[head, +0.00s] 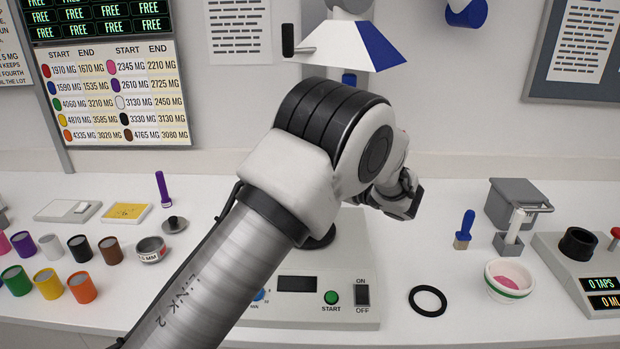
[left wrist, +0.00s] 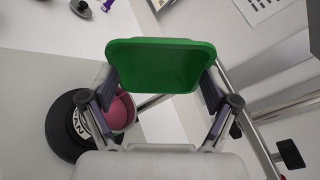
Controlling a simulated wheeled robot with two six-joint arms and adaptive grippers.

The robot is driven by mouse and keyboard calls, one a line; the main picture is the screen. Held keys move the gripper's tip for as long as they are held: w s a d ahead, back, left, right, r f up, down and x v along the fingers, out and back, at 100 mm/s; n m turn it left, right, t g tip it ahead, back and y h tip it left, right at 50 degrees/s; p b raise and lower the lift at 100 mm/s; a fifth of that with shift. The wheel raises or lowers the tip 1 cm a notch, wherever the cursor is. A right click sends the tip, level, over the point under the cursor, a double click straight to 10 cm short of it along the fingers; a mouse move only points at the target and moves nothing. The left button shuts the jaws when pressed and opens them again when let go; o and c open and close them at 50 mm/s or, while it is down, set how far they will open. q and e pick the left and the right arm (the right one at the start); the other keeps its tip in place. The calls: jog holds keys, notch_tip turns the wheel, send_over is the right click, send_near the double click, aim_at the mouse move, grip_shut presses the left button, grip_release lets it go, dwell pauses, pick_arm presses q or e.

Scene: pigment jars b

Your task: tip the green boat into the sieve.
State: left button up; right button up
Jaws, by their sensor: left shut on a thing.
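The green boat (left wrist: 160,66) is in the left wrist view, gripped at both ends between the fingers of my left gripper (left wrist: 158,92). Its broad green face fills the space between them; its contents cannot be made out. Behind and below it, a round thing with a pink surface (left wrist: 122,112) and a labelled rim sits on a black round base (left wrist: 62,128), partly hidden by a finger. I cannot tell if it is the sieve. In the head view my left gripper (head: 408,196) is above the machine, and the boat is hidden. A grey sieve-like ring (head: 150,249) stands at left.
The machine (head: 310,318) with START button is partly behind my arm. Several coloured jars (head: 48,283) stand at left. At right are a black ring (head: 428,300), a blue brush (head: 464,230), a white bowl with pink contents (head: 508,292) and a grey tap station (head: 580,270).

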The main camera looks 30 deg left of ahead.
pick_arm(q)
jog(key=shift+w+d+f+m+y+b, duration=0.1)
jog(key=shift+d+f+m+y+b, duration=0.1)
jog(key=shift+d+y+b, duration=0.4)
jog(key=shift+w+d+f+m+y+b, duration=0.1)
jog(key=shift+d+f+m+y+b, duration=0.1)
jog(key=shift+y+b, duration=0.7)
jog(key=shift+s, duration=0.1)
